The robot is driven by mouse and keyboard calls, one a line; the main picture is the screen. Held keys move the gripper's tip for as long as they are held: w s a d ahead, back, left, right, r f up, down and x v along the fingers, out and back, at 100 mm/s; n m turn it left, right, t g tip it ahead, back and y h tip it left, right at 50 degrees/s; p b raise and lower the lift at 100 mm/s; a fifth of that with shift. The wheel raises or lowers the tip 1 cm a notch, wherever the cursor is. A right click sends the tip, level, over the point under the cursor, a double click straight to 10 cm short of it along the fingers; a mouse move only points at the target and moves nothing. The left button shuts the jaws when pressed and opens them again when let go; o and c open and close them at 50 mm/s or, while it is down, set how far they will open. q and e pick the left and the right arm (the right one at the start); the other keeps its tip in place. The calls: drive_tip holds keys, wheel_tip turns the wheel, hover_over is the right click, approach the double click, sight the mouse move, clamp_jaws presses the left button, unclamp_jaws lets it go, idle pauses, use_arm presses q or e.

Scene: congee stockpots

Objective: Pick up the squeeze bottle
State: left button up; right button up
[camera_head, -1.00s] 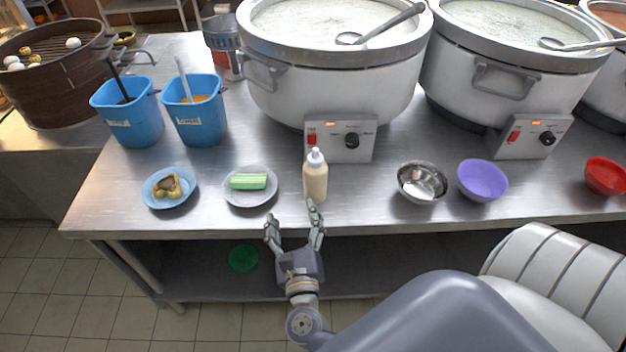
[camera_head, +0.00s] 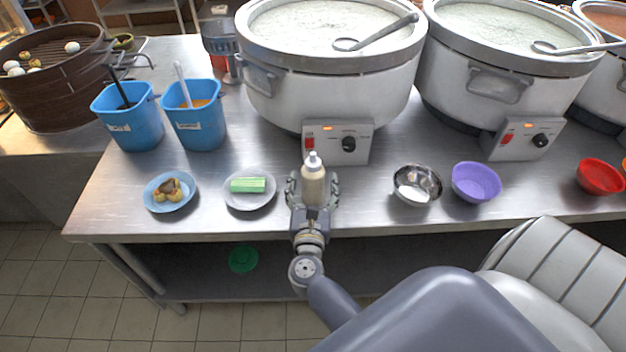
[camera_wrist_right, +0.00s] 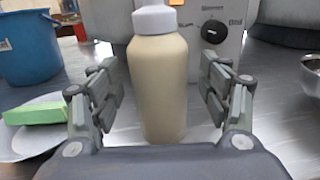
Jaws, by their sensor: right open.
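The squeeze bottle (camera_head: 313,182) is cream-coloured with a white cap and stands upright on the steel counter, in front of the control box of the large pot. In the right wrist view the bottle (camera_wrist_right: 158,85) stands between the two fingers. My right gripper (camera_head: 313,190) is open around the bottle, one finger on each side. The right wrist view shows my right gripper (camera_wrist_right: 160,100) with a gap between each finger and the bottle. My left gripper is not in view.
A plate with a green block (camera_head: 249,201) lies left of the bottle. A steel bowl (camera_head: 417,186) and a purple bowl (camera_head: 476,182) stand to the right. The large pot (camera_head: 330,90) with its control box (camera_head: 348,146) is behind. The counter's front edge is close.

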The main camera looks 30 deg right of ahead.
drive_tip(key=shift+x, duration=0.85)
drive_tip(key=c, duration=0.8)
drive_tip(key=shift+c, duration=0.2)
